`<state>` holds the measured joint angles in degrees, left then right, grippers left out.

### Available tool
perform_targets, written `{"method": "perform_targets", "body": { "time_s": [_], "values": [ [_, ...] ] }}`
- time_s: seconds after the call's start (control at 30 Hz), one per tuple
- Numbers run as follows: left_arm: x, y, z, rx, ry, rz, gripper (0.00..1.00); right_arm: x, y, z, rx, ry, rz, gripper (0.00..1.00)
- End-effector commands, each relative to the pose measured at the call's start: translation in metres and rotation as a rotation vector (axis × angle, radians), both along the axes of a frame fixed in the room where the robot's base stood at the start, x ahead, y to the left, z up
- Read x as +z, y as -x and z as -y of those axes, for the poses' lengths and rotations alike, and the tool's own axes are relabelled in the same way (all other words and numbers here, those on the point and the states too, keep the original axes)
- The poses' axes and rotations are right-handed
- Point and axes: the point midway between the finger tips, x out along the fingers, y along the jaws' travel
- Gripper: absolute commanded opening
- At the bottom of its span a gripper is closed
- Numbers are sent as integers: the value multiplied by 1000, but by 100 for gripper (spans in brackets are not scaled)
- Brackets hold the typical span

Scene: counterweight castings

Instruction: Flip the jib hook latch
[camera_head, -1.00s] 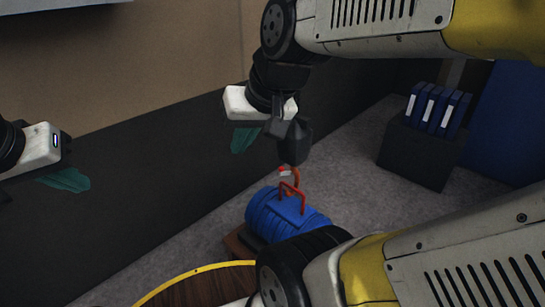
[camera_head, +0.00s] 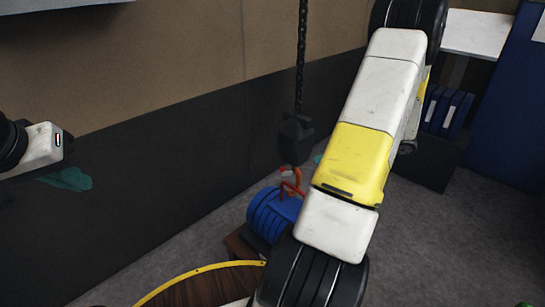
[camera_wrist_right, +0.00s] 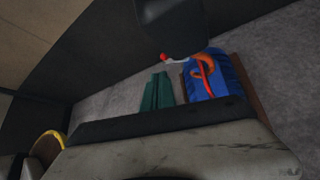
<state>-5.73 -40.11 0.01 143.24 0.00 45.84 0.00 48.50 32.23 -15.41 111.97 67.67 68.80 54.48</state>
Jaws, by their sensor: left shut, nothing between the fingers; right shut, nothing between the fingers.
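The jib hook (camera_head: 297,184) is orange and hangs below a black block (camera_head: 296,141), by the handle of a blue casting (camera_head: 266,213). A small red piece at the hook's upper left (camera_head: 286,171) looks like the latch; its exact position is too small to tell. In the right wrist view the hook (camera_wrist_right: 205,66) shows against the casting. My right gripper's teal fingers (camera_wrist_right: 157,91) are shut and empty, left of the hook in that view. In the head view only a teal sliver shows, mostly hidden by my arm. My left gripper (camera_head: 72,179) is shut and empty, far left.
A chain (camera_head: 301,55) runs up from the black block. The casting sits on a brown base (camera_head: 238,246). A round wooden top with a yellow rim (camera_head: 190,273) is in front. Carpet beyond the casting is clear.

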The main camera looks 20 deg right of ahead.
Motion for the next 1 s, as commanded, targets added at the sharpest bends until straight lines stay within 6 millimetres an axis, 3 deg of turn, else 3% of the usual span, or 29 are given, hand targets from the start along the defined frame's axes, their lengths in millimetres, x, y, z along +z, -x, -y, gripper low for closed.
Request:
{"method": "perform_targets", "body": {
  "time_s": [0.13, 0.53, 1.0],
  "values": [
    [0, 0, 0, 0, 0, 0, 0, -8, 2, 10, -44, -29, -10, 0],
    [0, 0, 0, 0, 0, 0, 0, -11, -3, 5, -39, -27, -10, 0],
    [0, 0, 0, 0, 0, 0, 0, -60, -64, -43, -36, -28, -11, 0]
  ]
}}
